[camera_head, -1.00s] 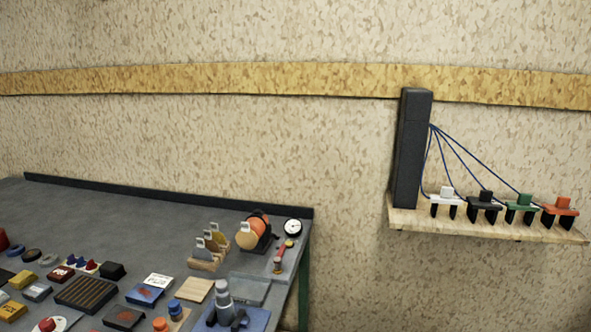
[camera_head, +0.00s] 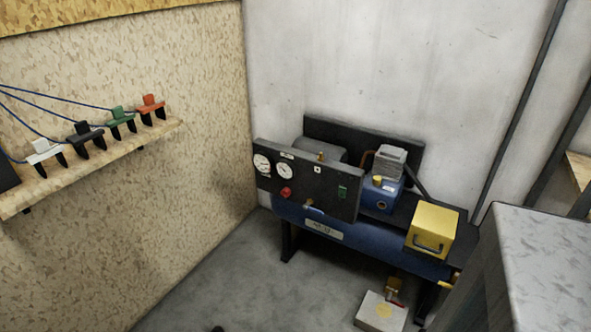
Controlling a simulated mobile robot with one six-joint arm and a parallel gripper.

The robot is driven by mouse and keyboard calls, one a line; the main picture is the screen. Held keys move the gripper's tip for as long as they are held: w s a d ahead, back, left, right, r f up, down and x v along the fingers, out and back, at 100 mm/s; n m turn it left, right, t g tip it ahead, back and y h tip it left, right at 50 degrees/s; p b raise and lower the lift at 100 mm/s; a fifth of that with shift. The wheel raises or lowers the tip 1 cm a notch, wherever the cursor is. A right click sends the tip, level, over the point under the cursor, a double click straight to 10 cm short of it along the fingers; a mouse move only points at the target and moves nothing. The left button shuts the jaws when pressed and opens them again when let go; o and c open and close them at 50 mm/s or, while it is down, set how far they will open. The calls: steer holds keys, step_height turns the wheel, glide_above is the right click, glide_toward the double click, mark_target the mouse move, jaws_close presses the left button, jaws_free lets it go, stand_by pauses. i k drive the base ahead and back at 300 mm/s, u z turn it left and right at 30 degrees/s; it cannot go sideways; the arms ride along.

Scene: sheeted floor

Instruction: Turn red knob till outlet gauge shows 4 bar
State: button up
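A compressor with a blue tank (camera_head: 345,233) stands in the corner against the white wall. A dark upright panel (camera_head: 325,187) is on its front left. The red knob (camera_head: 286,193) sits on this panel, below two round white gauges. One gauge (camera_head: 262,164) is at the panel's left edge, the other gauge (camera_head: 285,171) is just right of it. Their needles, scales and labels are too small to read, so I cannot tell which is the outlet gauge. My gripper is not in view.
A wooden shelf (camera_head: 95,165) with several coloured clips juts from the left wall. A yellow box (camera_head: 432,232) sits on the compressor's right end. A pale block (camera_head: 381,311) lies on the floor in front. A grey cabinet (camera_head: 550,262) stands at the right. Floor (camera_head: 265,285) left of the compressor is clear.

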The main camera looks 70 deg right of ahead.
mark_target(286, 192)
steer(key=z, duration=4.6)
steer(key=i, duration=0.1)
steer(key=u, duration=2.95)
steer(key=k, duration=0.9)
steer(key=u, duration=0.15)
steer(key=i, duration=0.85)
steer(key=z, duration=0.05)
